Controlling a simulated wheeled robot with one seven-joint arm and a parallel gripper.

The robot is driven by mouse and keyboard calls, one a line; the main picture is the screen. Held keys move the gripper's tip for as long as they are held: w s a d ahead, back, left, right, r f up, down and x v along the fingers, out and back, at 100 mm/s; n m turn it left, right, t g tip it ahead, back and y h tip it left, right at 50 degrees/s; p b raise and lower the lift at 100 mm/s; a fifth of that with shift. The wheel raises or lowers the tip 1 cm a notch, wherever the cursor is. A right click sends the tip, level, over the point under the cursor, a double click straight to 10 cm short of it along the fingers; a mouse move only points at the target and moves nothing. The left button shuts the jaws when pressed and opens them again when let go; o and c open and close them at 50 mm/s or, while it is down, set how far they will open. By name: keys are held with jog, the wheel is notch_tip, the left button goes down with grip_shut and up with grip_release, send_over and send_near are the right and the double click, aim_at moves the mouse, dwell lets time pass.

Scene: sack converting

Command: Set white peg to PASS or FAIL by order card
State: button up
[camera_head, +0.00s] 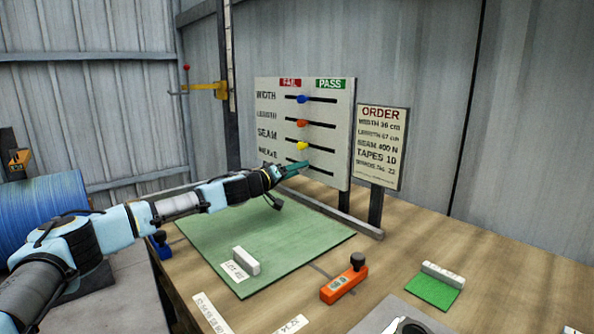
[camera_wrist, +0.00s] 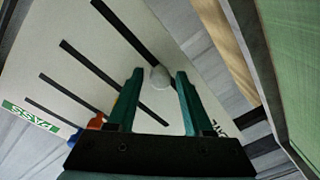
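The white peg (camera_wrist: 160,77) shows in the wrist view between the fingertips of my gripper (camera_wrist: 159,78), over the lowest slot, away from the slot's ends. The fingers stand apart on either side of it, with small gaps. In the head view my gripper (camera_head: 297,167) reaches the board's bottom row and hides this peg. The sign board (camera_head: 330,108) has FAIL (camera_head: 290,83) at left and PASS (camera_head: 330,84) at right. The order card (camera_head: 381,147) reads seam 400 N and tapes 10; its smallest line is hard to read.
Blue (camera_head: 302,99), orange (camera_head: 301,123) and yellow (camera_head: 302,146) pegs sit in the slots above, toward the FAIL side. A green mat (camera_head: 264,243) with a white block, an orange tool (camera_head: 344,284) and a small green pad (camera_head: 432,291) lie on the bench.

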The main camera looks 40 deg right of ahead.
grip_shut()
dwell(1.1)
